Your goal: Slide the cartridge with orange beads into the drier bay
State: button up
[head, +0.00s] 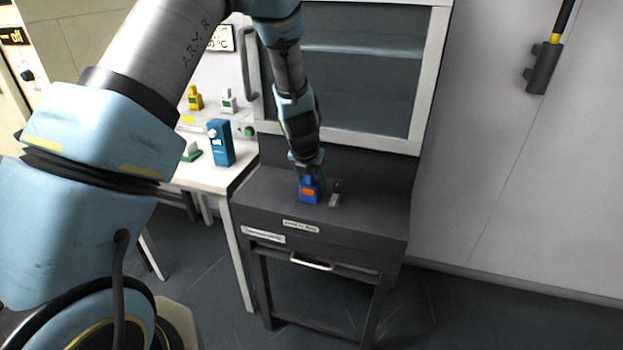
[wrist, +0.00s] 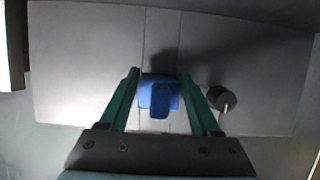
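The blue cartridge (head: 309,192) with an orange window stands on top of the dark grey cabinet (head: 375,215), to the left of a small knob. In the wrist view the cartridge (wrist: 145,90) shows from above, with a narrower blue tab rising in the middle. My gripper (wrist: 160,76) has its two green fingers on either side of the cartridge, with gaps between the fingers and the tab. Its fingers look open. In the head view my gripper (head: 308,176) is directly above the cartridge. I cannot tell how deep the cartridge sits in any slot.
The knob (wrist: 222,98) is close to my right finger. A glass-fronted hood (head: 350,80) rises behind the cabinet. A white bench (head: 200,175) on the left holds a blue box (head: 221,142), a yellow item (head: 195,98) and a white item (head: 229,101). The cabinet's right side is clear.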

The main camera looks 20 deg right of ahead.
jog(key=o, duration=0.4)
jog(key=shift+r, duration=0.15)
jog(key=shift+r, duration=0.7)
jog(key=p+v, duration=0.1)
jog(key=v, duration=1)
jog(key=shift+a+r, duration=0.1)
jog(key=shift+r, duration=0.05)
jog(key=s+a+r+m+y, duration=0.1)
jog(key=s+a+m, duration=0.1)
jog(key=a+m, duration=0.7)
jog(key=s+a+r+m+g+y, duration=0.1)
jog(key=s+a+m, duration=0.2)
jog(key=a+m, duration=0.7)
jog(key=s+a+r+m+y, duration=0.1)
jog(key=s+a+r+m, duration=0.1)
jog(key=a+m, duration=0.7)
jog(key=shift+s+a+m+g, duration=0.1)
jog(key=shift+s+a+g, duration=0.1)
jog(key=shift+a, duration=0.8)
jog(key=shift+s+a+m+g, duration=0.1)
jog(key=shift+s+a, duration=0.1)
jog(key=shift+a, duration=0.75)
jog(key=shift+s+a+m+g, duration=0.1)
jog(key=shift+s+a, duration=0.1)
jog(key=shift+a, duration=0.8)
